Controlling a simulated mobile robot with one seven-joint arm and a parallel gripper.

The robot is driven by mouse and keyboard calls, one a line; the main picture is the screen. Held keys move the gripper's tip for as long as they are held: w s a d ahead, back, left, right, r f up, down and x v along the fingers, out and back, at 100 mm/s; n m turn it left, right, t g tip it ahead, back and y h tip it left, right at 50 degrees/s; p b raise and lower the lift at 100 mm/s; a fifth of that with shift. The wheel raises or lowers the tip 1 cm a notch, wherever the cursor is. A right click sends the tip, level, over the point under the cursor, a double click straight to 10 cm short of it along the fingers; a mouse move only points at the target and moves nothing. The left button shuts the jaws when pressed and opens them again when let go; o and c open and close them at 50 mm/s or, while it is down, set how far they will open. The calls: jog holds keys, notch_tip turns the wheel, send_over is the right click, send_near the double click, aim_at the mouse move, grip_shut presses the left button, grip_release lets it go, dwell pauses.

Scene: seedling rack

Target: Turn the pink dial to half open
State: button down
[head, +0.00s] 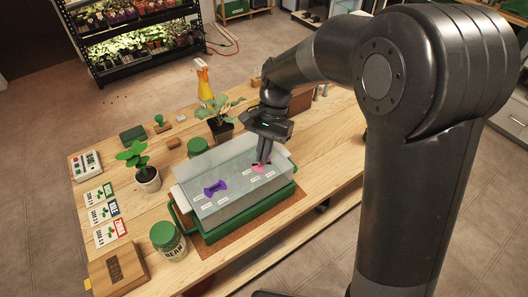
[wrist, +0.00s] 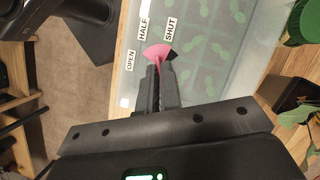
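The pink dial (head: 258,169) sits on the clear lid (head: 222,163) of the green tray, toward its right end. In the wrist view the dial (wrist: 158,51) shows a pink fan with a black wedge at its right, beside the SHUT label (wrist: 171,29). The HALF label (wrist: 144,29) is up and left of the fan, and the OPEN label (wrist: 130,61) is farther left. My gripper (wrist: 161,72) is down at the dial, its fingers close together with the dial's pink fin between them. The fingers hide part of the fin.
A purple dial (head: 215,187) is on the same lid to the left. A potted plant (head: 220,118) and a green-lidded jar (head: 197,147) stand close behind the tray. Another jar (head: 168,240) stands in front at left. Seed packets (head: 105,213) lie at the far left.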

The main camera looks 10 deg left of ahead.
jog(key=shift+a+n+h, duration=0.15)
jog(key=shift+n+h, duration=0.55)
jog(key=shift+n, duration=0.9)
jog(key=c, duration=2.1)
grip_release()
jog(key=o, duration=0.5)
jog(key=v, duration=1)
jog(key=shift+w+r, duration=0.2)
jog(key=shift+r, duration=0.15)
